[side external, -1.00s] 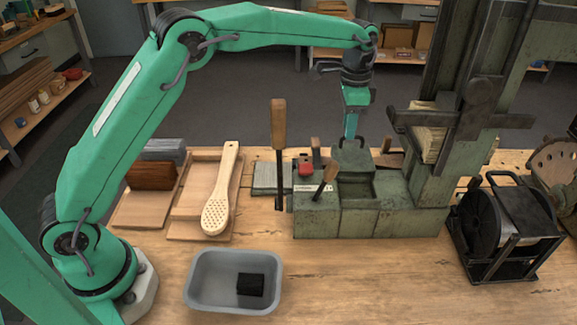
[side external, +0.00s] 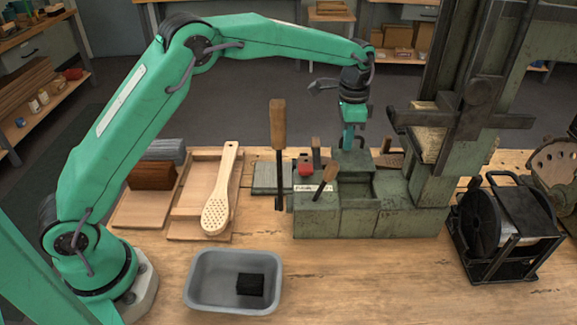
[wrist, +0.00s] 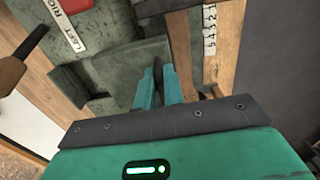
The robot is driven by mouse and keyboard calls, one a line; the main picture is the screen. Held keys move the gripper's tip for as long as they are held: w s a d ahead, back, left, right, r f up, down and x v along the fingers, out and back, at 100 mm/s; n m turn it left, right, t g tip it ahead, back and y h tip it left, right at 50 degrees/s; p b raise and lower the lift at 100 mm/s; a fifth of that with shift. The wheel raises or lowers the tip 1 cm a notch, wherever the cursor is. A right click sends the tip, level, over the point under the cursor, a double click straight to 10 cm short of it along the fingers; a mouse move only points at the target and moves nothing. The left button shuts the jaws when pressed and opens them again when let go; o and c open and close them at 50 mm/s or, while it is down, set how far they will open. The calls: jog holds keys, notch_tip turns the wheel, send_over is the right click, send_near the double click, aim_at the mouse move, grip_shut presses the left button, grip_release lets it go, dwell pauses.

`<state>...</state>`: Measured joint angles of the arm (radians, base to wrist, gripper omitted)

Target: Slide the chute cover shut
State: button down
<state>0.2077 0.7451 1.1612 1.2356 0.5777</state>
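A worn green-grey plate (side external: 352,165), which looks like the chute cover, sits at the back of the machine block (side external: 318,222). A recess (side external: 357,188) lies uncovered in front of it. My gripper (side external: 348,146) points down at this plate, its tips at or just above the plate's top. In the wrist view the two teal fingers (wrist: 159,88) are close together, with a dark upright piece (wrist: 157,70) between their tips. I cannot tell whether they grip it. The green-grey surface (wrist: 110,62) spreads beneath and left of them.
A wooden-handled lever (side external: 279,125) stands left of the block, and a shorter handle (side external: 326,180) and red knob (side external: 304,168) sit on it. The tall press column (side external: 455,110) rises close on the right.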

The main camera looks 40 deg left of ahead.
jog(key=shift+s+d, duration=0.1)
jog(key=shift+s+d+r, duration=0.1)
jog(key=shift+s+d, duration=2.75)
jog(key=shift+d, duration=0.1)
jog(key=shift+s+d, duration=0.1)
jog(key=c, duration=1.5)
grip_release()
jog(key=shift+r, duration=4.9)
